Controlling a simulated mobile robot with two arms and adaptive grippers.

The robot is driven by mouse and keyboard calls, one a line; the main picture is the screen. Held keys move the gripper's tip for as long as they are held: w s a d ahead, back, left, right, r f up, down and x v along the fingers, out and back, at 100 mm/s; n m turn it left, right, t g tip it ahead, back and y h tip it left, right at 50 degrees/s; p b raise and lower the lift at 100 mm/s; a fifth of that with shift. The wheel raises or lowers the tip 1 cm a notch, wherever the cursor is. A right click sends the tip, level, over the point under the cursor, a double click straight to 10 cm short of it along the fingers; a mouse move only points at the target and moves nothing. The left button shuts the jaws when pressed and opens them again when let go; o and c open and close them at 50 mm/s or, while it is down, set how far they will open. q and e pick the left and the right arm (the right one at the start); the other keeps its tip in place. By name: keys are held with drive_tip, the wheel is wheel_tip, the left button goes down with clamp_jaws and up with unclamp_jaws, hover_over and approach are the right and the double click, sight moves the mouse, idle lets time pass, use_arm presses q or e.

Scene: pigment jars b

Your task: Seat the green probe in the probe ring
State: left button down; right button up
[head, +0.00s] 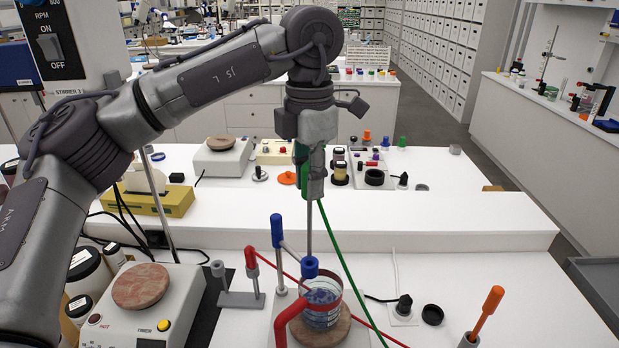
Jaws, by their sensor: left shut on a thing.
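My left gripper (314,190) is shut on the green probe (304,172) and holds it upright above the front bench. The probe's thin grey shaft points down and its lower end meets the blue probe ring (309,267). I cannot tell whether the tip is inside the ring or just over it. The ring is on an arm from a blue-topped post (277,232). Below it stands a glass beaker (322,309) with bluish contents, with a red clamp (288,316) around or beside it. My right gripper is not in view.
A green cable (345,268) hangs from the probe across the bench, and a red cable (352,311) crosses nearby. A hotplate (142,288) stands left, an orange-handled tool (490,305) right. The raised shelf (430,222) behind has free room.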

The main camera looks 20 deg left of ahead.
sight(309, 257)
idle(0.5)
use_arm(q)
drive_tip(key=shift+f+b, duration=1.15)
drive_tip(key=shift+f, duration=0.3)
drive_tip(key=shift+f+b, duration=1.5)
drive_tip(key=shift+f, duration=0.5)
drive_tip(key=shift+f+b, duration=2.95)
drive_tip(key=shift+f, duration=0.95)
drive_tip(key=c, duration=0.8)
unclamp_jaws()
drive_tip(key=shift+c, duration=0.2)
drive_tip(key=shift+r, duration=0.15)
wheel_tip(309, 257, up, 12)
drive_tip(key=shift+f, duration=0.1)
